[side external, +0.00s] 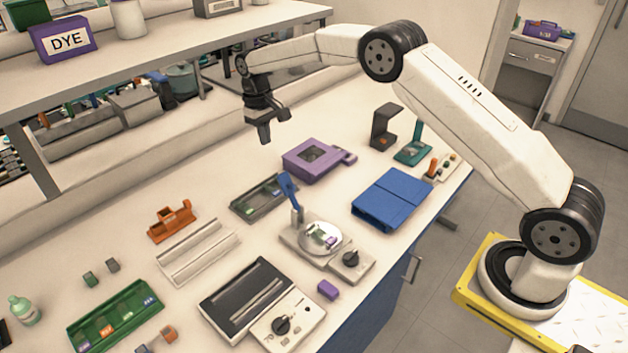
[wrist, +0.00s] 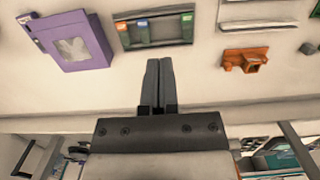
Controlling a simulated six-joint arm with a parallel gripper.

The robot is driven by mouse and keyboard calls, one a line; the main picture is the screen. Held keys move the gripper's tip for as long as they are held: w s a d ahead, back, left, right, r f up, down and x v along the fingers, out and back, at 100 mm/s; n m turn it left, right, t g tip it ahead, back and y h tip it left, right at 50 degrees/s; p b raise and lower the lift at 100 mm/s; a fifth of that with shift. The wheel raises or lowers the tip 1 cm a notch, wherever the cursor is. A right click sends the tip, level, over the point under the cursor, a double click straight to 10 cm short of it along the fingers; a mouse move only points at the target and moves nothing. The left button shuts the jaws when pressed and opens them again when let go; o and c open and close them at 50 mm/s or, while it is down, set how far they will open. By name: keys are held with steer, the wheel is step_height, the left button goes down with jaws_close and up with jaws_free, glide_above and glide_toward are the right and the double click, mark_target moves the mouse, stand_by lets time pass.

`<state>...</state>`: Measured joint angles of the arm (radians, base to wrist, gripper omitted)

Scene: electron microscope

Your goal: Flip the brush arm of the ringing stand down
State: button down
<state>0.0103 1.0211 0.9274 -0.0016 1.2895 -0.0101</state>
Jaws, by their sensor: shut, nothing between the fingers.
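The ringing stand (side external: 290,240) is a pale base with a round turntable and a dark knob, in the middle of the bench in the side view. Its blue brush arm (side external: 288,188) points up and leans a little left from a short post at the back. Slide-like green and purple pieces lie on the turntable. My gripper (side external: 266,139) hangs above the back of the bench, well behind and above the stand. In the wrist view its fingers (wrist: 158,68) are together and empty. The stand is not visible in the wrist view.
A dark tray (side external: 243,210) lies just behind the stand, and a purple device (side external: 327,170) lies behind right; both show in the wrist view. A blue case (side external: 392,199) is right of the stand, a dark-topped hotplate (side external: 227,303) front left. A shelf (side external: 150,67) overhangs the back.

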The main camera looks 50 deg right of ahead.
mark_target(293, 193)
steer(key=shift+w+d+f+g, duration=0.1)
steer(key=shift+w+f+g, duration=0.2)
steer(key=shift+w+f, duration=0.55)
steer(key=s+f, duration=0.5)
steer(key=f, duration=0.2)
steer(key=shift+f, duration=0.4)
stand_by(0.8)
